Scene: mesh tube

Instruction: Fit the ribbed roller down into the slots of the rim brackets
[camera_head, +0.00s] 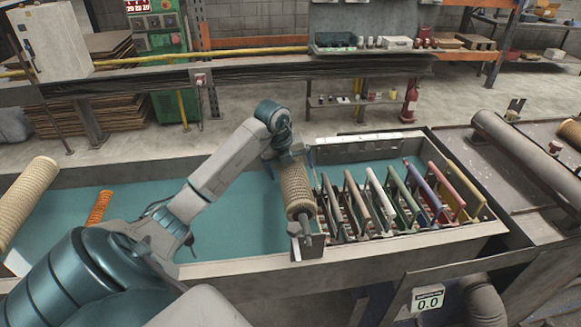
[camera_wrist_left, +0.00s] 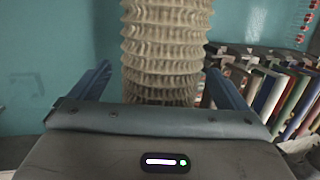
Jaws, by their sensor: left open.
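The ribbed roller (camera_head: 296,188) is beige and lies lengthwise away from me, left of the rack of bars. Its near grey shaft end is at a grey rim bracket (camera_head: 306,246) on the tank's front rim; I cannot tell how deep it sits in the slot. Its far end and any far bracket are hidden behind my left gripper (camera_head: 288,158). In the left wrist view the roller (camera_wrist_left: 165,50) stands between the two parted fingers of the left gripper (camera_wrist_left: 158,88), with a gap on each side. My right gripper is not in view.
A rack of several coloured bars (camera_head: 408,196) stands close on the right. An orange ribbed piece (camera_head: 98,208) and a large tan ribbed tube (camera_head: 25,203) lie at the left. The teal tank floor (camera_head: 235,215) between is clear.

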